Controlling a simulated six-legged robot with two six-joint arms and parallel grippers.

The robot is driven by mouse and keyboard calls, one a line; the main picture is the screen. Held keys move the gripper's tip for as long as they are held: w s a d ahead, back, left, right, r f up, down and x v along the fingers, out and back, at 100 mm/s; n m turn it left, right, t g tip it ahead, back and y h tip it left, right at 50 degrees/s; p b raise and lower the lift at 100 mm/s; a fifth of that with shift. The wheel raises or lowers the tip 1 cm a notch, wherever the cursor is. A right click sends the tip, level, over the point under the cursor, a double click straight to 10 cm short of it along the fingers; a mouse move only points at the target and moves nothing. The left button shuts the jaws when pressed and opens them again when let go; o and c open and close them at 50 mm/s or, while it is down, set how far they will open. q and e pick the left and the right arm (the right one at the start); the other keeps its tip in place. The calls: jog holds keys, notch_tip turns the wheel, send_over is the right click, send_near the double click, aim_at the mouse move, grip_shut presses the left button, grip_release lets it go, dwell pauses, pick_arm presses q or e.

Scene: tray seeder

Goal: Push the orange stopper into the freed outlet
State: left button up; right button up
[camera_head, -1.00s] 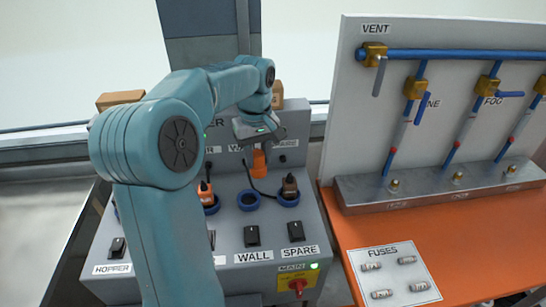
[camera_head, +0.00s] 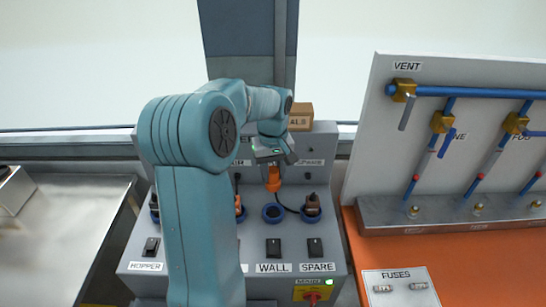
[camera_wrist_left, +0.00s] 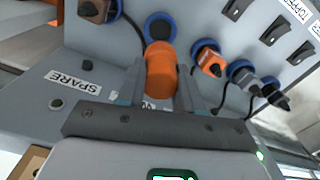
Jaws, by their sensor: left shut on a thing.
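My left gripper (camera_head: 273,166) is shut on the orange stopper (camera_head: 274,182). In the left wrist view the stopper (camera_wrist_left: 161,72) sits between the two fingers, pointing toward the panel. The freed outlet (camera_head: 273,213) is an empty blue-ringed socket on the grey box, above the WALL switch. The stopper is just above this outlet in the head view. In the left wrist view the outlet ring (camera_wrist_left: 174,25) is just beyond the stopper's tip, with its dark hole partly showing. I cannot tell whether they touch. My right gripper is not in view.
A dark plug (camera_head: 311,206) fills the outlet to the right, its cable passing near the free outlet. An orange plug (camera_wrist_left: 208,63) fills the neighbouring outlet on the other side. Switches line the box front. The orange table (camera_head: 395,250) with a valve board stands to the right.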

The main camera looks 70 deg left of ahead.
pick_arm(q)
jog(key=shift+s+r+p, duration=0.1)
jog(key=shift+r+p, duration=0.15)
jog(key=shift+p, duration=0.05)
jog(key=shift+f, duration=0.2)
jog(key=shift+f+b, duration=4.4)
jog(key=shift+f, duration=1.3)
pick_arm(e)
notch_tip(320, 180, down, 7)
pick_arm(q)
jog(key=shift+f+b, duration=0.55)
jog(key=shift+f, duration=0.1)
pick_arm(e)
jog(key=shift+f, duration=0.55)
pick_arm(q)
jog(key=o, duration=1.1)
jog(key=shift+d, duration=0.1)
jog(key=shift+r, duration=0.1)
